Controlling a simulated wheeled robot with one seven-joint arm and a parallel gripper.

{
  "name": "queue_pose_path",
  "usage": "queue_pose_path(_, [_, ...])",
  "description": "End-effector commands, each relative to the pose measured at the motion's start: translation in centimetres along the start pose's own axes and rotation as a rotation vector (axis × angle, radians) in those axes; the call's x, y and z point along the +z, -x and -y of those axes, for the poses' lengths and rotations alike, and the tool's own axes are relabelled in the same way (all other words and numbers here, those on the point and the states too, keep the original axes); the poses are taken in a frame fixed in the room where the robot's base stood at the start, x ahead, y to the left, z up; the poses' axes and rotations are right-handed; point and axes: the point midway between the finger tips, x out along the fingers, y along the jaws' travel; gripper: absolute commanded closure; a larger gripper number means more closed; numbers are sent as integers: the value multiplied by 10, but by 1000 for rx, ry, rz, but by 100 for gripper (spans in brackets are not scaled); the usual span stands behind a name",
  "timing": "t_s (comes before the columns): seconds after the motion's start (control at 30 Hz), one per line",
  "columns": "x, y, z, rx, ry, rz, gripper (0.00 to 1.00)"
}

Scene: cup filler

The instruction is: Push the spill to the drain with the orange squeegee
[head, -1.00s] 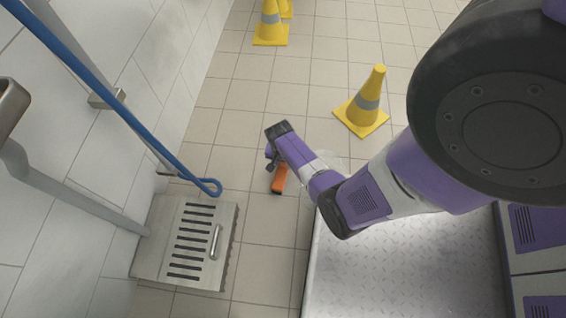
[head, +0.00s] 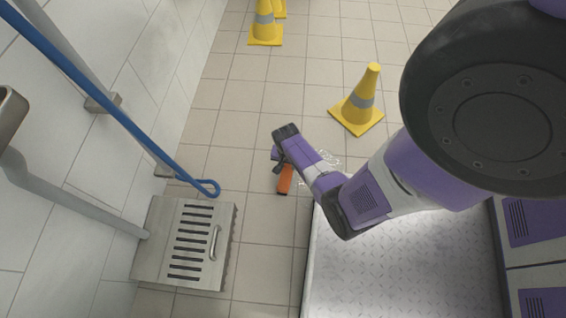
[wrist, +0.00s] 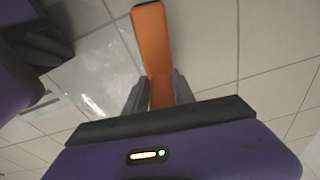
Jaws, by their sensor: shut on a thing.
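The orange squeegee (head: 285,180) is held low over the tiled floor, and its orange body also shows in the wrist view (wrist: 153,50). My gripper (wrist: 160,88) is shut on it, with one grey finger on each side. Whether the squeegee touches the floor I cannot tell. The spill (head: 331,159) is a clear glossy patch just right of the squeegee, partly hidden by my arm. In the wrist view the spill (wrist: 98,72) lies left of the squeegee. The drain (head: 151,238) is a slotted metal cover with a handle, at lower left by the wall.
A yellow cone (head: 359,104) stands beyond the spill, and more cones (head: 264,27) stand at the top. A blue pole (head: 105,105) with a hooked end leans along the left wall above the drain. Bare tiles lie between squeegee and drain.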

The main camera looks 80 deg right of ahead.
Motion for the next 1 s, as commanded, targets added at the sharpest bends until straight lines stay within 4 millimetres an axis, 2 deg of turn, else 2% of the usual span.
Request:
queue_pose_path(0.33, [-1, 0, -13, 1, -1, 0, 100])
queue_pose_path(0.7, [-1, -2, -40, 1, 0, 0, 100])
queue_pose_path(1.0, [-2, -2, -49, 2, 0, 0, 100])
